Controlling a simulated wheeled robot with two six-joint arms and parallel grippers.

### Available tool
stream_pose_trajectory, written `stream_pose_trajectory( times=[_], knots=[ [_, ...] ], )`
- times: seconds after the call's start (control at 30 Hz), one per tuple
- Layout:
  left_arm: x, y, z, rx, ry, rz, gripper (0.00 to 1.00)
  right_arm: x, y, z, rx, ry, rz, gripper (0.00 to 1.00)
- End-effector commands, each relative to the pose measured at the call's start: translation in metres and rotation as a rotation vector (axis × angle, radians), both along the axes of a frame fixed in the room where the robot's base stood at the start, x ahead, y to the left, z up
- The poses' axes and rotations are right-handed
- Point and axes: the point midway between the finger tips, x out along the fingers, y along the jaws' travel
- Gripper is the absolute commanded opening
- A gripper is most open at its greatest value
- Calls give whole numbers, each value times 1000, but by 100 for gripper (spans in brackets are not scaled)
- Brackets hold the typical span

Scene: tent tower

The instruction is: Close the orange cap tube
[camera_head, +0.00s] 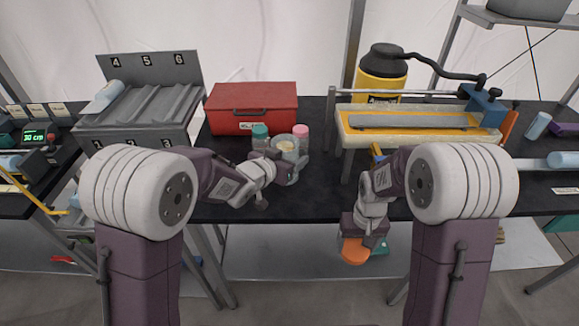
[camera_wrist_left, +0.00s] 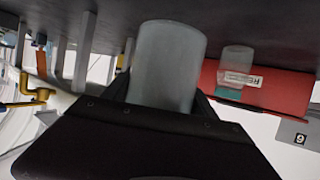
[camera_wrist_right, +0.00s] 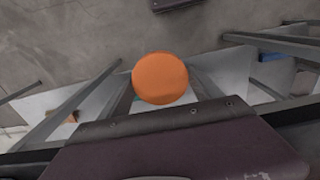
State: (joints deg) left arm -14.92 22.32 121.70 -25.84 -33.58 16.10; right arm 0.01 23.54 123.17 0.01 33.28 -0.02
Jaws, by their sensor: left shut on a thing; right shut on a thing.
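The tube (camera_head: 291,176) is a translucent grey cylinder, upright with its uncapped top facing up and something pale inside. My left gripper (camera_head: 280,170) is shut on it, over the dark table near its front middle. The tube also fills the middle of the left wrist view (camera_wrist_left: 168,68). The orange cap (camera_head: 355,251) is a round disc held by my right gripper (camera_head: 362,238), low in front of the table's front edge. In the right wrist view the cap (camera_wrist_right: 160,78) sits between the fingers. The cap and the tube are well apart.
Tubes with a teal cap (camera_head: 260,131) and a pink cap (camera_head: 301,131) stand just behind the held tube. A red toolbox (camera_head: 252,103) is behind them. A grey numbered rack (camera_head: 150,66) is left; a yellow tray (camera_head: 400,134) and yellow canister (camera_head: 381,83) are right.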

Motion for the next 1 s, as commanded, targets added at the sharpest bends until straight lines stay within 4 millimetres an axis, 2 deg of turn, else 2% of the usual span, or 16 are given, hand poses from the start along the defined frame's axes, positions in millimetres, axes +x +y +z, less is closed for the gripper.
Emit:
stream_pose_trajectory(
  times=[0.27, 0.67, 0.7, 0.77, 1.0],
  knots=[
    [0, 0, -39, 0, 1, -1, 0, 0, 0, -11, 0, 0, 0, 36],
    [0, 0, -44, -1, -1, 0, 0, 0, 0, -15, 0, 0, 0, 36],
    [0, 0, -43, 1, 1, 0, 74, 0, 0, -13, 0, 0, 0, 36],
    [0, 0, -43, 1, 1, 0, 88, 0, 0, -13, 0, 0, 0, 36],
    [0, 0, -43, 1, 1, 0, 88, 0, 0, -13, 0, 0, 0, 36]
  ],
)
